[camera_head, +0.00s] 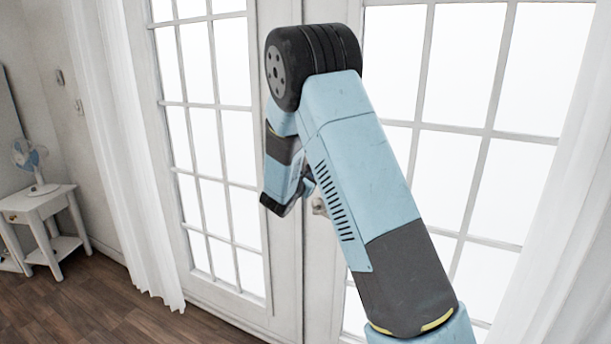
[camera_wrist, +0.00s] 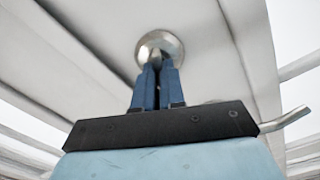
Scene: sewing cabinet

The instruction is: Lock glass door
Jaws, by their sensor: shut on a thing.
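The glass double door (camera_head: 333,262) has white frames with many panes and looks closed in the head view. In the wrist view, a round metal lock plate (camera_wrist: 160,43) sits on the white door frame. My gripper (camera_wrist: 157,70) has its blue fingers close together at this plate, shut on the lock's small turn piece, which the fingertips mostly hide. In the head view my gripper (camera_head: 307,186) is at the middle frame, partly hidden by my arm; the lock plate cannot be made out there.
A metal door handle (camera_head: 318,206) is just beside my gripper; its bent lever (camera_wrist: 286,119) shows in the wrist view. White curtains (camera_head: 122,150) hang at both sides. A small white table (camera_head: 40,200) with a fan (camera_head: 32,160) stands at left. The wooden floor in front is clear.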

